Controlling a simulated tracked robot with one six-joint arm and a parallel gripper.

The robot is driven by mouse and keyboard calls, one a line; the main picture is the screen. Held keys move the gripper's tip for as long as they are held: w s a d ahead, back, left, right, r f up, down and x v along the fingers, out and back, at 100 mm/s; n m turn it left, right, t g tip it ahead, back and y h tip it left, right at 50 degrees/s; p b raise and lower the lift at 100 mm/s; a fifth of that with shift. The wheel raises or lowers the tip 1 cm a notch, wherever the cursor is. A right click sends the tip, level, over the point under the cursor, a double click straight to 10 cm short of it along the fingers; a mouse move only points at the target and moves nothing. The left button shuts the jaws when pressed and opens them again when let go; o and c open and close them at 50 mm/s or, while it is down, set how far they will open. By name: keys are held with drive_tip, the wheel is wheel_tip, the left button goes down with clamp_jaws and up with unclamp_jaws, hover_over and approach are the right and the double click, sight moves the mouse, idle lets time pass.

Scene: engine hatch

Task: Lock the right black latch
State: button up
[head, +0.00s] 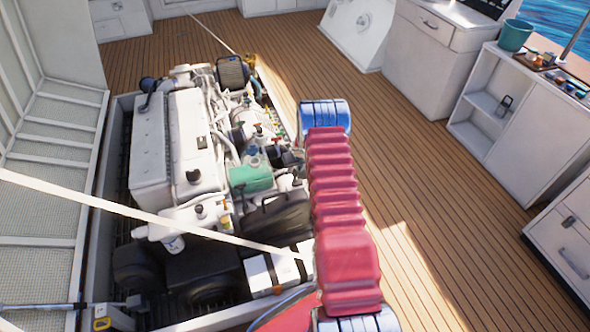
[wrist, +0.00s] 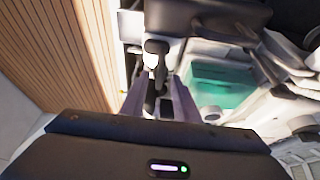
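A black T-shaped handle, which looks like the black latch (wrist: 156,47), shows in the wrist view at the upper centre. Its stem runs down between the fingers of my gripper (wrist: 157,88). The two grey-purple fingers are apart, one on each side of the stem. I cannot tell whether either finger touches it. In the head view my red-sleeved arm covers the right side of the engine bay. My gripper does not show there, and I cannot make out the latch.
The white engine (head: 185,140) fills the open hatch, with a green part (head: 250,179) on its right side; this green part also shows in the wrist view (wrist: 215,85). A pale strut crosses the bay. Wooden deck (head: 440,220) lies clear to the right, before white cabinets (head: 520,120).

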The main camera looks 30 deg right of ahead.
drive_tip(key=shift+w+f, duration=0.15)
drive_tip(key=shift+f, duration=0.2)
drive_tip(key=shift+c, duration=0.5)
clamp_jaws()
